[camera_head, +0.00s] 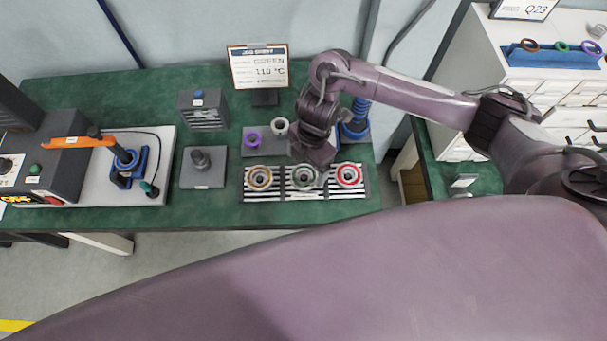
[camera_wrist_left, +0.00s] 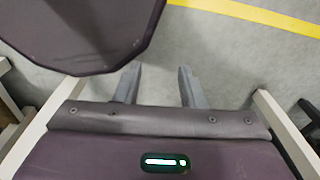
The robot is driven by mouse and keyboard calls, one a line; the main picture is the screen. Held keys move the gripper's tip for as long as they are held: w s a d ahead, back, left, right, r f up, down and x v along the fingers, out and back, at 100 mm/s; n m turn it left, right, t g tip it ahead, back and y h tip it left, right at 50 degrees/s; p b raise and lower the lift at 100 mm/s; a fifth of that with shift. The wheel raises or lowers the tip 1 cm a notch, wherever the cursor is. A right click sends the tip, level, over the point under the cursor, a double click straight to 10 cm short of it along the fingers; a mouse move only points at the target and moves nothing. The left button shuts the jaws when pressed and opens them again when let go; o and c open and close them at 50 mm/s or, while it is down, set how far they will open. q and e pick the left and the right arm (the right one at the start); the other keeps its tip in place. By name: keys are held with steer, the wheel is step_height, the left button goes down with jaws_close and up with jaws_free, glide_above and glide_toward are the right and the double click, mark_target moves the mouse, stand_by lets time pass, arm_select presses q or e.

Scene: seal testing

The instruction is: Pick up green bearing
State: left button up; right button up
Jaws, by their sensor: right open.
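Three ring-shaped bearings stand in a row on a black-and-white striped rack (camera_head: 326,194). The left one has a yellow-orange ring (camera_head: 258,178) and the right one a red ring (camera_head: 348,175). The middle one, the green bearing (camera_head: 303,180), looks grey-green, and its back edge is partly covered by my right gripper. My right gripper (camera_head: 314,165) is open, pointing down just above and behind the middle bearing; its fingertips are hard to make out, and contact cannot be told. My left gripper (camera_wrist_left: 157,80) is open and empty over the floor in the left wrist view.
A job sheet (camera_head: 258,66) reads GREEN, 110 °C. Purple (camera_head: 252,139) and white rings stand behind the rack, beside a blue device (camera_head: 356,122). A grey block with a post (camera_head: 203,168) stands left. Coloured rings (camera_head: 560,46) sit on the right cabinet.

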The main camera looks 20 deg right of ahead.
mark_target(304, 177)
steer(key=shift+a+f+p, duration=0.2)
steer(key=shift+f+p, duration=0.25)
steer(key=shift+f, duration=1.7)
steer(key=shift+c, duration=0.3)
steer(key=c, duration=1.2)
